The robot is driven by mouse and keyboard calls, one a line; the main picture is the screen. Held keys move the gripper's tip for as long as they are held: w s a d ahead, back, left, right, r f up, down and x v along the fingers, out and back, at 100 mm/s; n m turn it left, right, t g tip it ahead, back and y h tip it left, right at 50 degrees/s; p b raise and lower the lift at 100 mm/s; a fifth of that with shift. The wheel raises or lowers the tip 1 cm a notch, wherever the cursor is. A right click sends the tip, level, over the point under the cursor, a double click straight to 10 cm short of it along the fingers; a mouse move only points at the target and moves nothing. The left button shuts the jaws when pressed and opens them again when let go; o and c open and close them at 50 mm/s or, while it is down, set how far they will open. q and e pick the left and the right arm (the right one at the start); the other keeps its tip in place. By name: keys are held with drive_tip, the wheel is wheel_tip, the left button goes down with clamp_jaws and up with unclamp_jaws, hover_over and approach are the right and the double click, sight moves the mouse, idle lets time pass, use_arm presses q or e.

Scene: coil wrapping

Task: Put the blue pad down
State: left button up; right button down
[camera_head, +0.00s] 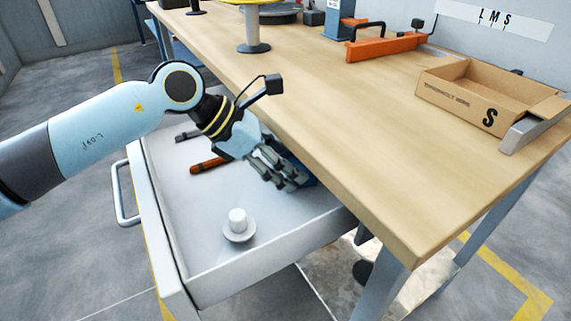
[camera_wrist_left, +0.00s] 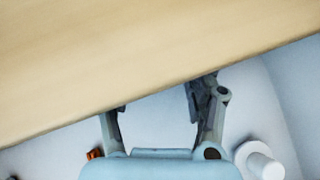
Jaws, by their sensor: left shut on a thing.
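My left gripper (camera_head: 288,182) reaches down into the open white drawer (camera_head: 185,235), close to the bench's front edge. Its fingers are shut on the blue pad (camera_head: 309,181). Only a small blue part of the pad shows beside the fingers; the rest is hidden by the gripper. In the left wrist view the gripper (camera_wrist_left: 160,108) has a finger on each side, and the bench top covers the fingertips and the pad. I cannot tell whether the pad touches the drawer floor. My right gripper is not in view.
A white flanged cylinder (camera_head: 238,222) stands in the drawer's front part. An orange-handled tool (camera_head: 208,166) lies behind it. The wooden bench top (camera_head: 340,115) overhangs close to the gripper. A cardboard box marked S (camera_head: 455,97) and an orange tool (camera_head: 385,46) are on the bench.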

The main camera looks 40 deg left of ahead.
use_arm(q)
drive_tip(key=shift+f, duration=0.15)
drive_tip(key=o, duration=1)
drive_tip(key=shift+s+a+r, duration=0.1)
drive_tip(key=shift+a+r, duration=0.05)
drive_tip(key=shift+r, duration=0.2)
drive_tip(key=p+v, duration=0.5)
drive_tip(key=v, duration=0.6)
drive_tip(key=shift+s+a+r, duration=0.15)
drive_tip(key=shift+s+r, duration=0.05)
